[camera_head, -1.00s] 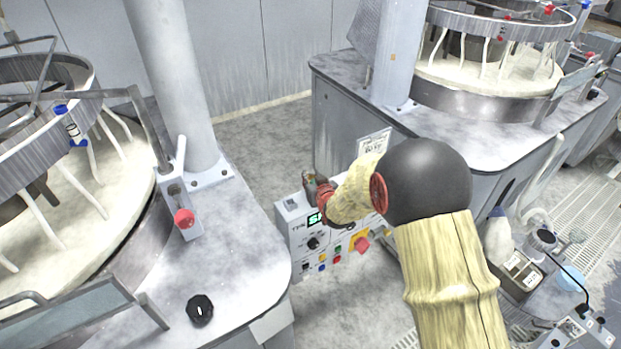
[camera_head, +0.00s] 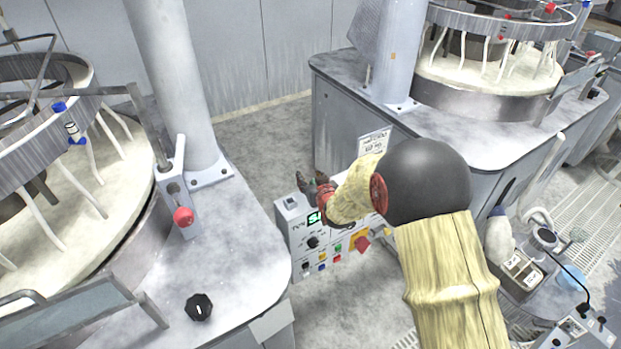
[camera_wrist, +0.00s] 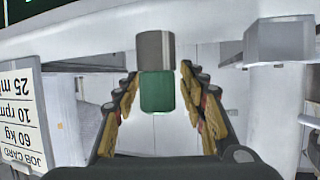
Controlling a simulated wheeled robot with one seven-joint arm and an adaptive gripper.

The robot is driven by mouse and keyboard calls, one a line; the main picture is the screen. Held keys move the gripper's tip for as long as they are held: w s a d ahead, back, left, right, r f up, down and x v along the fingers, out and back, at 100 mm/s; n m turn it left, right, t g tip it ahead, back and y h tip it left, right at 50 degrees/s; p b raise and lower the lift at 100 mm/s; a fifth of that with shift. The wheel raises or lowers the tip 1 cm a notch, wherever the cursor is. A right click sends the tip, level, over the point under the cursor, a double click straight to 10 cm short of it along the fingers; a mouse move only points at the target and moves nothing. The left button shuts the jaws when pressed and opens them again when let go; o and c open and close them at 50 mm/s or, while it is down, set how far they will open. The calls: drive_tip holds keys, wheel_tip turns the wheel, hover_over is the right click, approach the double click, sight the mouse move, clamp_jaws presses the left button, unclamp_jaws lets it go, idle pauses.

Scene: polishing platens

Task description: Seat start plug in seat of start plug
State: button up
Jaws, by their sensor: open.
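The start plug, as it appears, is a green block (camera_wrist: 157,93) with a grey cylindrical part (camera_wrist: 155,50) against it in the wrist view. The grey part overlaps the edge of a pale panel; I cannot tell how deep it sits or which part is the seat. My gripper (camera_wrist: 157,108) is open, its yellow-padded fingers standing apart on both sides of the green block with gaps showing. In the head view my gripper (camera_head: 312,186) is at the top of the control box (camera_head: 330,235); the plug cannot be made out clearly there.
The control box carries a lit display (camera_head: 315,218), a black knob (camera_head: 312,243) and a red button on yellow (camera_head: 361,243). A job card (camera_wrist: 22,115) stands close beside my gripper. Polishing machines stand left and right, with a black knob (camera_head: 199,307) on the left one.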

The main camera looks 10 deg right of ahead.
drive_tip(key=v, duration=1.2)
drive_tip(key=shift+a, duration=0.1)
drive_tip(key=s+d+f+g, duration=0.1)
drive_tip(key=s+f+g, duration=0.3)
drive_tip(key=s+f, duration=0.35)
drive_tip(key=s+g+h, duration=0.1)
drive_tip(key=s+g, duration=0.2)
drive_tip(key=s, duration=0.3)
drive_tip(key=s+f+v, duration=0.1)
drive_tip(key=s+v, duration=0.1)
drive_tip(key=v, duration=1.2)
drive_tip(key=s+f+v, duration=0.2)
drive_tip(key=s+v, duration=0.1)
drive_tip(key=v, duration=1.2)
drive_tip(key=shift+a+g, duration=0.35)
drive_tip(key=shift+g, duration=0.05)
drive_tip(key=shift+f, duration=0.2)
